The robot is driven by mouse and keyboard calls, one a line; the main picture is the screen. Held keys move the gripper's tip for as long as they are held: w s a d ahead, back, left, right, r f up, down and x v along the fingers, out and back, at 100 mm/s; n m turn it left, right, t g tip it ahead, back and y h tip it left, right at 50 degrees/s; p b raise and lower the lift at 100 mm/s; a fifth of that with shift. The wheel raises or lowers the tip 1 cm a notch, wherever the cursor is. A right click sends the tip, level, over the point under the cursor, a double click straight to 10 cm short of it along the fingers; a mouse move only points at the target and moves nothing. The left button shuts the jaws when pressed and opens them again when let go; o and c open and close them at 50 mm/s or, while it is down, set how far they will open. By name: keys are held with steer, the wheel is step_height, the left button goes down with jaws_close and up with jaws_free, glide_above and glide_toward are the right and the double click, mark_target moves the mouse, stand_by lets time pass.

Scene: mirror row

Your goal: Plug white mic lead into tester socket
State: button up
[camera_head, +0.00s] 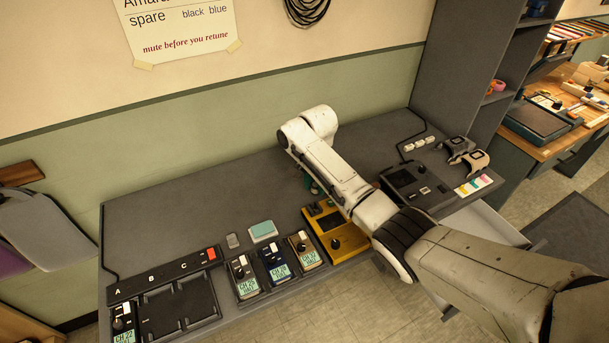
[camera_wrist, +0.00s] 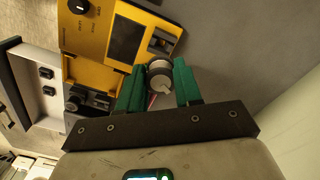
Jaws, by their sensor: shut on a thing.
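In the wrist view the green fingers of my gripper (camera_wrist: 158,68) are shut on a round plug end (camera_wrist: 160,82) with a pale grey-white face and a darker collar. I take it for the white mic lead's plug; its cable is mostly hidden. The yellow tester (camera_wrist: 99,50) lies just beyond the fingers, and the plug appears beside its edge, apart from it. A dark socket block (camera_wrist: 162,43) sits at the tester's near corner. In the head view the tester (camera_head: 357,245) is partly behind my arm, and only a bit of green finger (camera_head: 310,185) shows.
Several handheld packs with screens (camera_head: 274,263) stand left of the tester, by a dark charging tray (camera_head: 180,308). A black box (camera_head: 405,185) stands to the right. The back of the grey bench (camera_head: 200,210) is mostly clear. An open drawer (camera_head: 485,225) sticks out at the right.

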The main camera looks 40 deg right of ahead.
steer(key=shift+w+f+b, duration=0.1)
steer(key=shift+f+b, duration=2.2)
steer(key=shift+f, duration=0.25)
steer(key=shift+a+p, duration=0.1)
steer(key=shift+p, duration=0.4)
steer(key=shift+f+b, duration=0.7)
steer(key=shift+f, duration=0.35)
steer(key=o, duration=1.1)
steer(key=shift+r, duration=0.1)
step_height(320, 180, up, 11)
steer(key=shift+f+b, duration=0.15)
steer(key=shift+b, duration=0.2)
steer(key=shift+f, duration=0.1)
